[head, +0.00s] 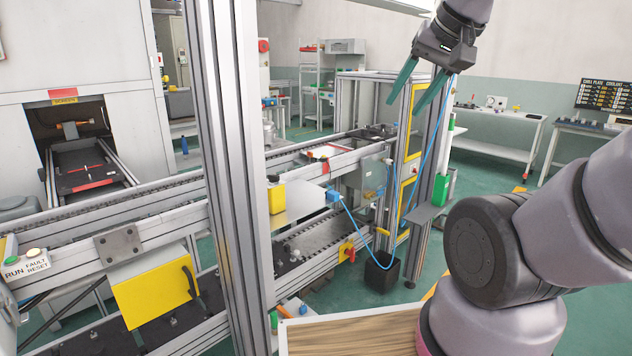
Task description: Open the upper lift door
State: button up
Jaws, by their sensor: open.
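My gripper (405,110) is in the upper right of the head view, pointing down, with its two green fingers apart and nothing between them. It overlaps the top of an aluminium-framed lift at the end of the conveyor line. What looks like the upper lift door (412,152) is a yellow-edged panel on the lift's right side, and it appears closed. A finger partly hides its upper part. A second yellow-edged door (407,200) is below it. I cannot tell how far the fingers are from the upper door, and no contact is clear.
A thick aluminium post (232,150) stands in front of the conveyor (150,200). A blue hose (428,150) runs down beside the lift doors. A small grey shelf (425,213) with a green bottle (441,188) juts out nearby. Open floor lies right of the lift.

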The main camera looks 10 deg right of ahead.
aim_at(413, 87)
jog(key=i+l, duration=0.15)
jog(key=l, duration=0.25)
jog(key=i+l, duration=0.1)
jog(key=l, duration=0.3)
jog(key=i+l, duration=0.15)
jog(key=l, duration=0.25)
jog(key=i+l, duration=0.15)
jog(key=l, duration=0.25)
jog(key=i+l, duration=0.15)
jog(key=l, duration=0.2)
jog(key=i+l, duration=0.1)
jog(key=l, duration=0.3)
jog(key=i+l, duration=0.15)
jog(key=l, duration=0.25)
jog(key=i+l, duration=1.3)
jog(key=l, duration=0.15)
